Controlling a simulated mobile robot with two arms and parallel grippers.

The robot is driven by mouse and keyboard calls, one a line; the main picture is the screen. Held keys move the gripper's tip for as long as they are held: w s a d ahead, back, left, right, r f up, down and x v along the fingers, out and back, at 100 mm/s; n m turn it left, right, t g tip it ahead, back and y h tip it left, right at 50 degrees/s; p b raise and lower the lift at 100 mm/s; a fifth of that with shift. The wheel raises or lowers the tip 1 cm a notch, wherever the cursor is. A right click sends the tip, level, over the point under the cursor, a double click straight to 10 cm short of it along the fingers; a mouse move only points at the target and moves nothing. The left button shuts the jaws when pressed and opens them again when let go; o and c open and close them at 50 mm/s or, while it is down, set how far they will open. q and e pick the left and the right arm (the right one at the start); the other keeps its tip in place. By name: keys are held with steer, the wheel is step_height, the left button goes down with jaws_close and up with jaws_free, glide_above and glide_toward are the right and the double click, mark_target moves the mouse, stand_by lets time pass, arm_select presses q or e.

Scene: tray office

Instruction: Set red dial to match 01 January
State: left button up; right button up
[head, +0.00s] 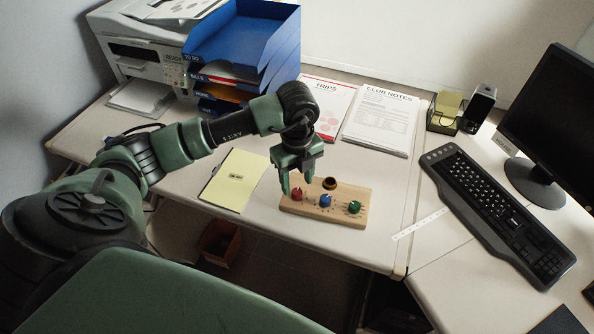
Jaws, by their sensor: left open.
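A light wooden board (337,213) lies on the desk near its front edge, with small marks around its dials. The red dial (297,195) is at its left end, the blue dial (325,201) in the middle and the green dial (354,207) at the right. A dark round brown piece (329,183) sits at the board's back edge. My left gripper (296,184) is open and points down over the left end of the board, its fingertips close to the red dial. I cannot tell whether they touch it. The dial's pointer setting is too small to read. My right gripper is not in view.
A yellow notepad (234,180) lies left of the board. Papers titled TRIPS (325,105) and CLUB NOTES (382,118) lie behind it. Blue stacked trays (245,45) and a printer (150,50) stand at the back left. A keyboard (495,212) and monitor (555,110) are at right.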

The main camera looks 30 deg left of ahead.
mark_target(297, 191)
arm_select(q)
steer(key=shift+r, duration=2.15)
